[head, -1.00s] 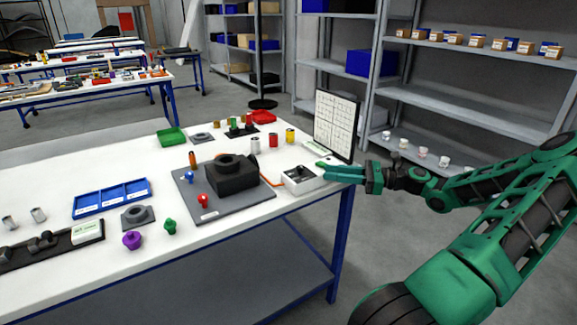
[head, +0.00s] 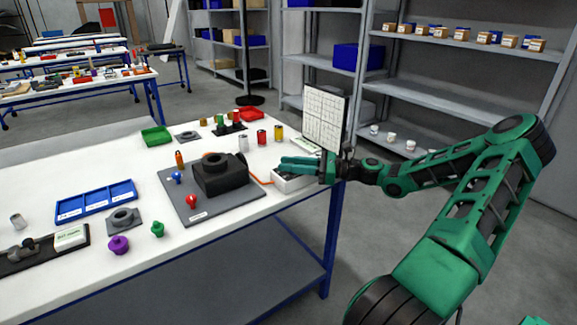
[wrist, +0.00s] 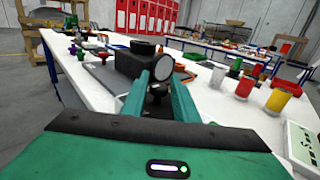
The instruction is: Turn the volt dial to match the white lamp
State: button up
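A white box with a dark top (head: 293,180) stands near the table's right end, under my gripper. In the wrist view a dark knob (wrist: 158,91), likely the volt dial, shows between my two green fingers. My gripper (wrist: 159,78) has its fingers apart, one on each side of the knob; I cannot tell whether they touch it. In the head view my gripper (head: 285,165) reaches left over the box and hides part of it. A pale round disc with a dark rim (wrist: 163,67) sits just beyond the knob. I cannot tell whether it is the white lamp, and its reading is unclear.
A black block (head: 220,176) on a grey plate (head: 178,205) stands left of the box. An orange cable (head: 260,181) runs beside it. Behind are several cans (head: 262,137) and an upright white chart board (head: 324,117). The table's front right edge is close below my gripper.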

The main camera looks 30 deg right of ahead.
grip_shut()
jog(key=shift+m+t+h, duration=0.4)
jog(key=shift+t+h, duration=0.1)
jog(key=m+t+h, duration=0.3)
jog(key=h, duration=0.1)
jog(key=shift+a+m+h, duration=0.15)
jog(key=shift+m+h, duration=0.25)
jog(key=shift+m+t+h, duration=0.45)
jog(key=shift+m+h, duration=0.6)
jog(key=shift+h, duration=0.55)
jog(key=shift+m+t+h, duration=0.45)
jog(key=shift+m+h, duration=0.6)
jog(key=shift+h, duration=0.55)
jog(key=shift+d+h, duration=0.2)
jog(key=shift+h, duration=0.1)
grip_release()
